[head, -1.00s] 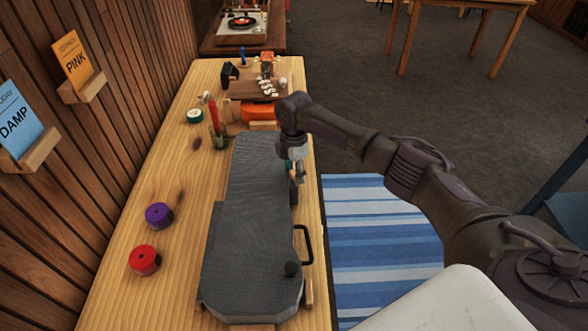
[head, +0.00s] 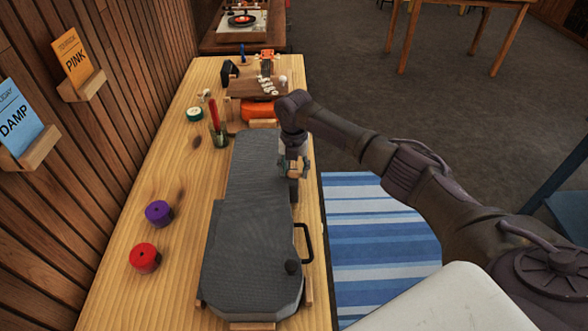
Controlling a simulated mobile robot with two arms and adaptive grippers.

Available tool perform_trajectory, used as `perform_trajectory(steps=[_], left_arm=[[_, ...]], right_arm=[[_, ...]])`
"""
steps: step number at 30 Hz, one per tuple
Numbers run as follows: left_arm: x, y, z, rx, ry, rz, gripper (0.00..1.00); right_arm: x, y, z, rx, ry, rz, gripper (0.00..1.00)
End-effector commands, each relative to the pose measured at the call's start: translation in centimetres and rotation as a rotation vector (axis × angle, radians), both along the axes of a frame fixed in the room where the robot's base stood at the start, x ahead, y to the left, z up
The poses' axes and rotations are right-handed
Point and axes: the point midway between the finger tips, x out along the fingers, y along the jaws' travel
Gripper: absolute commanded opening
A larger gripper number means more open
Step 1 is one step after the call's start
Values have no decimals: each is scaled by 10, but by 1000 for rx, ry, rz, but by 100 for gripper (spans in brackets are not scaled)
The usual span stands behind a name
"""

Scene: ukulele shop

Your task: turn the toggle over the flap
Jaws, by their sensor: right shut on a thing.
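A grey ukulele case (head: 255,220) lies closed, lengthwise on the wooden bench. My right gripper (head: 297,174) is at the case's right edge, near its upper half, pointing down. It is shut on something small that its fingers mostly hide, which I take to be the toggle. A dark piece (head: 294,190), perhaps the flap, shows just below the fingers on the case's side. I cannot tell how the toggle lies against it. A round black knob (head: 291,268) sits nearer on the case, beside a black handle (head: 306,243). My left gripper is out of view.
Purple (head: 159,213) and red (head: 145,258) rolls stand left of the case. A cup with a red stick (head: 217,131), a green-and-white roll (head: 195,114) and an orange item (head: 259,110) are beyond it. Bare bench (head: 125,290) lies at left. A striped rug (head: 380,235) covers the floor at right.

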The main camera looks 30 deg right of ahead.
Motion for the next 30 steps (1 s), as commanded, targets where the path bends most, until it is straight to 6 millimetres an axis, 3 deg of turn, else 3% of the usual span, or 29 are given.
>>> perform_trajectory(steps=[12, 28, 29, 30], left_arm=[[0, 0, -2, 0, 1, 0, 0], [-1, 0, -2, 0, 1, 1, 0], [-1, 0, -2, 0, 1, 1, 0], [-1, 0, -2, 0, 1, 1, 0]], right_arm=[[0, 0, 0, 1, -1, 170, 17], [0, 0, 0, 0, -1, 191, 17], [0, 0, 0, -1, -1, 191, 57], [0, 0, 0, -1, -1, 191, 63]])
